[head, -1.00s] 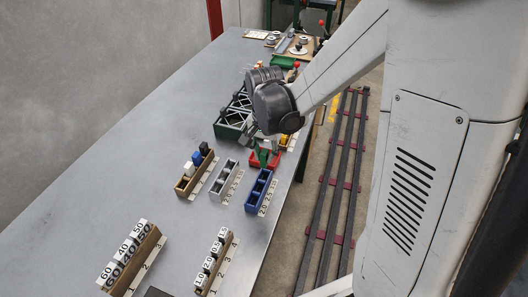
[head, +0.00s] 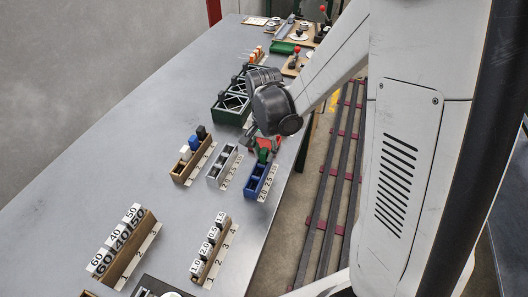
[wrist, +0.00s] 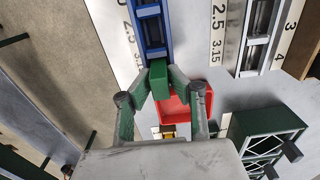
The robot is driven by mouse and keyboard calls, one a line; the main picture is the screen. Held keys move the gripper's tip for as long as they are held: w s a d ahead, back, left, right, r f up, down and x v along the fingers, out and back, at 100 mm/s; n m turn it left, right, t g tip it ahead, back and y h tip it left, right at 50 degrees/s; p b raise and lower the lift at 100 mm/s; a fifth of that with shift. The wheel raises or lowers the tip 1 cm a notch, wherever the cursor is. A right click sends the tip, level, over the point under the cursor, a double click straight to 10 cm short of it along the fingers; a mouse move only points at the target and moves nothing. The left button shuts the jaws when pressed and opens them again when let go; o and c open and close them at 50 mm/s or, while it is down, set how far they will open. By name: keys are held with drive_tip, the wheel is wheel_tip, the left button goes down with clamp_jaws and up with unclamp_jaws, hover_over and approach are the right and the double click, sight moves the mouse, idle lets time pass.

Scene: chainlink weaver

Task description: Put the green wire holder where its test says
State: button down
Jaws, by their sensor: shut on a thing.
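My gripper (wrist: 160,95) is shut on the green wire holder (wrist: 160,78), a small green block between its fingertips in the wrist view. In the head view the green holder (head: 264,155) shows just beyond the far end of the blue rack (head: 251,190). In the wrist view the holder overlaps the near end of the blue rack (wrist: 152,35), which bears a label strip reading 2.0 and 2.5. I cannot tell whether holder and rack touch. A red tray (wrist: 192,100) lies behind the fingers, partly hidden.
A grey rack (head: 216,175) stands left of the blue one, then a wooden rack (head: 180,175) with black, blue and white blocks. Dark green crates (head: 227,116) stand beyond. Numbered block racks (head: 122,260) are nearer. The table's right edge is close.

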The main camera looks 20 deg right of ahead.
drive_tip(key=c, duration=1.5)
unclamp_jaws()
drive_tip(key=shift+c, duration=0.2)
drive_tip(key=shift+r, duration=0.15)
wheel_tip(320, 180, up, 12)
wheel_tip(320, 180, down, 12)
drive_tip(key=shift+r, duration=0.1)
drive_tip(key=shift+r+p, duration=0.7)
drive_tip(key=shift+p, duration=0.25)
